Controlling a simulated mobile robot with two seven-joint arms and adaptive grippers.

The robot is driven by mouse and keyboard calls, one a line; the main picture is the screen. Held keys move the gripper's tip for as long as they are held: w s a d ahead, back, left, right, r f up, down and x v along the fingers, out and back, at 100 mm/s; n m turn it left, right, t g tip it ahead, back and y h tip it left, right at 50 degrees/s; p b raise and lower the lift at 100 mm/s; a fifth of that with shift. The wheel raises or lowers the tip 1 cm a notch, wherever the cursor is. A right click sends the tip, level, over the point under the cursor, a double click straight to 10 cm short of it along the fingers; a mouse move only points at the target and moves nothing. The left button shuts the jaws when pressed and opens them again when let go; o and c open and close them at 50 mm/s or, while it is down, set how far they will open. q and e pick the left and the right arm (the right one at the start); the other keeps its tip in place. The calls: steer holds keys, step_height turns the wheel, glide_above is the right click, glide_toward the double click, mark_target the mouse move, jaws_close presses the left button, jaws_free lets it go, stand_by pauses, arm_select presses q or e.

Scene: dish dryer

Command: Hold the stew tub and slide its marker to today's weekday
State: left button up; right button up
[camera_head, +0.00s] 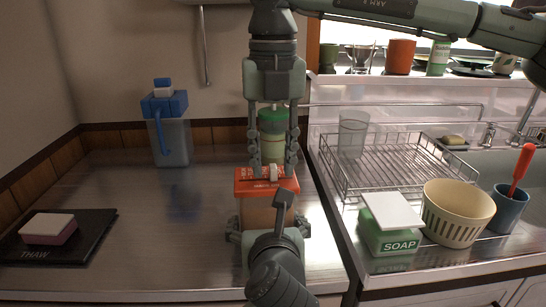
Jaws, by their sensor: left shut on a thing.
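The stew tub (256,214) stands on the metal counter in the middle, with a brownish body and a red-orange lid (246,187). A small white marker (273,173) sits on the lid's top, on a dark scale too small to read. My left gripper (267,228) is shut on the tub's body from the front, a finger at each side. Its wrist hides part of the tub's front. My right gripper (273,167) points down from above, its fingers apart on either side of the marker. They look open, without visible contact with the marker.
A green-lidded jar (272,122) stands behind the tub. A blue-lidded pitcher (171,135) is back left; a black THAW tray (85,247) with a pink-white block is left. A wire rack (385,170), soap box (385,237) and cream basket (457,212) are right. Counter left of the tub is clear.

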mark_target(241, 181)
arm_select(q)
steer(key=shift+r, duration=0.1)
arm_select(e)
jaws_close()
stand_by(0.4)
steer(key=a, duration=0.5)
steer(key=shift+a, duration=0.2)
arm_select(q)
steer(key=shift+d, duration=0.1)
arm_select(e)
jaws_free()
